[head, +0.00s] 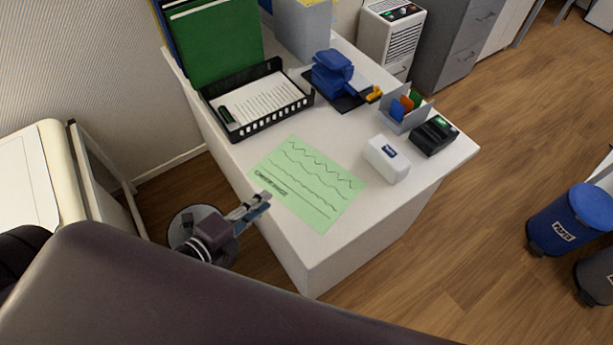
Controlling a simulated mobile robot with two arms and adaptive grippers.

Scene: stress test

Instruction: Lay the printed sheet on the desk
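The printed sheet (308,184) is pale green with dark wavy lines. It lies on the white desk (281,237), close to the desk's near left edge, and looks flat. My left gripper (266,200) is at that edge, with its fingertips right beside the sheet's near left border in the picture. The two fingers show a narrow gap between them and nothing is seen between them. I cannot tell whether the tips touch the sheet. My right gripper is not in view.
A black tray (262,124) with white paper stands behind the sheet. A white box (386,158), a black device (433,135), a grey card holder (403,121) and a blue device (331,72) stand to the right and back. A blue bin (568,215) is on the floor.

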